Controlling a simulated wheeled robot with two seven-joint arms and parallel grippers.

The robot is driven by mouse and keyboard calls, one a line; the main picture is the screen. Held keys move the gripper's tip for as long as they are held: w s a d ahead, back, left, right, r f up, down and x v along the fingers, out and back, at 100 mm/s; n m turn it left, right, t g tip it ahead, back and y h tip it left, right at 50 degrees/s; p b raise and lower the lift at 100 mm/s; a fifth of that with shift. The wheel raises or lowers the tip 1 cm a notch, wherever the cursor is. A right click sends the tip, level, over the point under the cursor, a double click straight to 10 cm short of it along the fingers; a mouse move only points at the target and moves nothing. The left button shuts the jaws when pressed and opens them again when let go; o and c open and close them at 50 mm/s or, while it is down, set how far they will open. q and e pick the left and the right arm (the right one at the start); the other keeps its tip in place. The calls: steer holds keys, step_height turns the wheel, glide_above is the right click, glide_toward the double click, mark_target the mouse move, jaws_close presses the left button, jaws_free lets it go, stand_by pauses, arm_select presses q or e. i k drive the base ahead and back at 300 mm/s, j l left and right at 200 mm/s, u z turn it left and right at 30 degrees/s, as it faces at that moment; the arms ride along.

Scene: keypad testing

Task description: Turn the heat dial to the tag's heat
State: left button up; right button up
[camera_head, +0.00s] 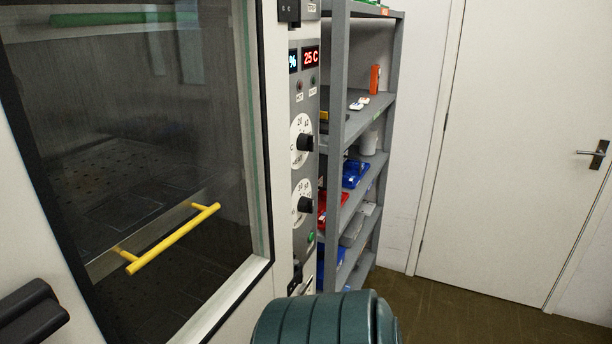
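The upper dial (305,142) has a black knob on a white scale marked C, on the narrow grey control panel (298,240) right of the chamber door; it appears to be the heat dial. A second dial (305,205) with a similar black knob sits below it. The red display (311,57) above reads 25 C. A partly cut-off display (293,61) beside it shows a % sign. I cannot make out a tag with a heat value. Neither gripper shows clearly. A dark green ribbed part at the bottom centre looks like my arm and hides the panel's foot.
A black fitting (32,312) is at lower left. A grey shelf rack (362,122) with small items stands right of the panel. A white room door (530,140) is at right, with bare floor before it.

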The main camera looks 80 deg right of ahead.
mark_target(305, 143)
steer(key=z, duration=2.55)
